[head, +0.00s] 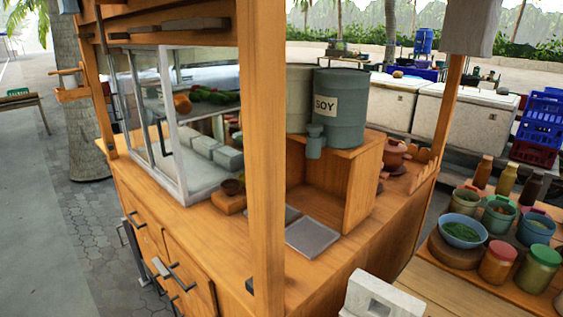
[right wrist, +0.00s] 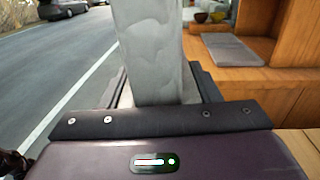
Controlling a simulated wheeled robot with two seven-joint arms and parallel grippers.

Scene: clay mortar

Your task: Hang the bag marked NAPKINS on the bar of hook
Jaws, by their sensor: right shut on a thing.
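My right gripper (right wrist: 160,92) shows in the right wrist view, shut on a pale grey slab-like thing (right wrist: 150,45) that rises out of the top of that view. No lettering shows on it, so I cannot tell if it is the NAPKINS bag. In the head view a pale block-like piece with a rectangular opening (head: 380,297) shows at the bottom edge; I cannot tell what it is. No NAPKINS mark is readable anywhere. A wooden bar with a peg (head: 70,73) juts from the cart's left post; I cannot tell whether it is the hook. My left gripper is not in view.
The wooden cart (head: 340,262) carries a glass case (head: 160,125), a drum marked SOY (head: 340,115) and a grey mat (head: 313,237). A thick wooden post (head: 264,150) stands in front. Jars and bowls (head: 497,262) crowd the right. Paved ground lies open at the left.

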